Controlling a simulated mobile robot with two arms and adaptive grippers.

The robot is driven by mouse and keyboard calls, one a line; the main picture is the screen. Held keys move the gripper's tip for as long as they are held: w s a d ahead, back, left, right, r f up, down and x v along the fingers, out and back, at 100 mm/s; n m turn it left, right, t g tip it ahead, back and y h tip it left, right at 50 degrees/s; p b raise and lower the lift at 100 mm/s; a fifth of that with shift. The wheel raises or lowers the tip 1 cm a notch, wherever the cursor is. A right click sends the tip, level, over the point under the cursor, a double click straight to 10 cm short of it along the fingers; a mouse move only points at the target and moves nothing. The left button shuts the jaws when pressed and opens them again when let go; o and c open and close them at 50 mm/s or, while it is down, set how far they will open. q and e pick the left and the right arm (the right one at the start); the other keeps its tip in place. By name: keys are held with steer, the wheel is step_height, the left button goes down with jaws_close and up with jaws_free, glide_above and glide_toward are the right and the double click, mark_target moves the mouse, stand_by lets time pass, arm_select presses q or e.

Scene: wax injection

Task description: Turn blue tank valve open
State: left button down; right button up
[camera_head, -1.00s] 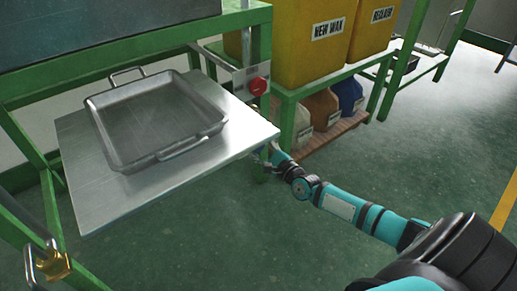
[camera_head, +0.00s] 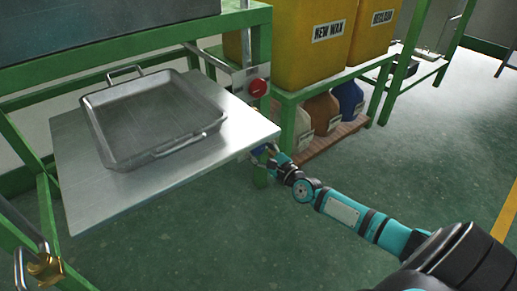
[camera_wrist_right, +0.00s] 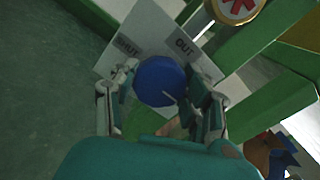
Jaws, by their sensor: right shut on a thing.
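The blue valve knob (camera_wrist_right: 160,82) shows in the right wrist view, in front of a grey plate (camera_wrist_right: 150,38) marked "SHUT" and "OUT". My right gripper (camera_wrist_right: 163,88) has its two fingers on either side of the knob, shut on it. In the head view my right gripper (camera_head: 268,152) is beside the right edge of the metal table, and little of the blue knob can be told there. My left gripper is not in view.
A metal tray (camera_head: 208,137) sits on the steel table (camera_head: 90,205) just left of my right gripper. A red round knob (camera_head: 258,87) is above it. Green frame posts (camera_head: 286,125) stand close by. Yellow bins (camera_head: 300,60) stand behind. The floor to the right is clear.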

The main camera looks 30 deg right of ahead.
steer(key=o, duration=1.2)
steer(key=s, duration=0.8)
steer(key=s+d, duration=0.1)
steer(key=s, duration=0.3)
steer(key=shift+f, duration=0.1)
